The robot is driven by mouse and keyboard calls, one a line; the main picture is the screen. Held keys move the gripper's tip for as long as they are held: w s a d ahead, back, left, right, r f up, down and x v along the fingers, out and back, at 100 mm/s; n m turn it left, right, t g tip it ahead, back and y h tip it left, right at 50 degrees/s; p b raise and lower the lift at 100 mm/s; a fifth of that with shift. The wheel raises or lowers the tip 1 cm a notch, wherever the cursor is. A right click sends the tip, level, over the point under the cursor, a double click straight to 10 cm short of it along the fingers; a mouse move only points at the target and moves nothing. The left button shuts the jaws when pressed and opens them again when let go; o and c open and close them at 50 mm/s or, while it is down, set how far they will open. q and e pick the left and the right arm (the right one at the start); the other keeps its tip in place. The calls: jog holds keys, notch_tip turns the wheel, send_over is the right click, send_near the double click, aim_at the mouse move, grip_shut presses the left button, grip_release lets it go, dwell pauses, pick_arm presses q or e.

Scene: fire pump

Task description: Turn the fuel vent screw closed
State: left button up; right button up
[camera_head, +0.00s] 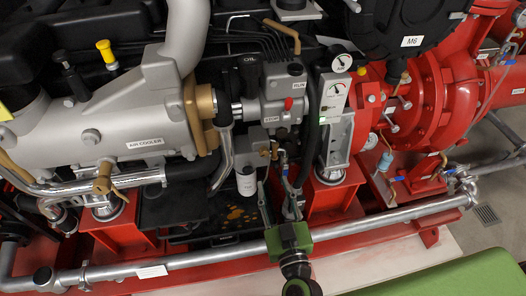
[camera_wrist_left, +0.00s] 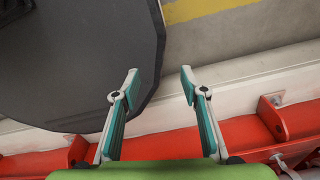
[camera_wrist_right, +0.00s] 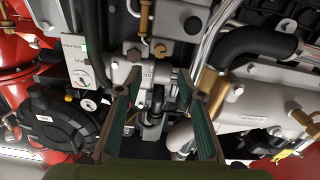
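No part is clearly legible as the fuel vent screw. A small brass fitting (camera_head: 272,152) sits below the grey pump housing (camera_head: 284,100) in the head view, and I cannot tell whether it is the screw. My right gripper (camera_head: 276,178) reaches up from the bottom toward this area. In the right wrist view my right gripper (camera_wrist_right: 158,80) is open and empty, its fingers framing the grey housing (camera_wrist_right: 148,75) and pipes behind. My left gripper (camera_wrist_left: 160,80) is open and empty in the left wrist view, above red frame and floor. It is not seen in the head view.
A silver pipe (camera_head: 190,262) runs along the engine's front. A white canister (camera_head: 246,180) hangs left of my right gripper. A gauge panel (camera_head: 334,112) and a red pump (camera_head: 440,95) stand to the right. A dark round-edged surface (camera_wrist_left: 75,55) lies beside my left gripper.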

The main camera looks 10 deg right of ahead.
aim_at(265, 154)
jog(key=w+p, duration=0.1)
jog(key=w, duration=1)
jog(key=shift+w+f, duration=0.1)
jog(key=shift+w, duration=0.15)
pick_arm(q)
jog(key=shift+w+d+r, duration=0.15)
jog(key=shift+w+r, duration=0.45)
jog(key=shift+w, duration=0.05)
jog(key=shift+s, duration=0.2)
pick_arm(e)
grip_shut()
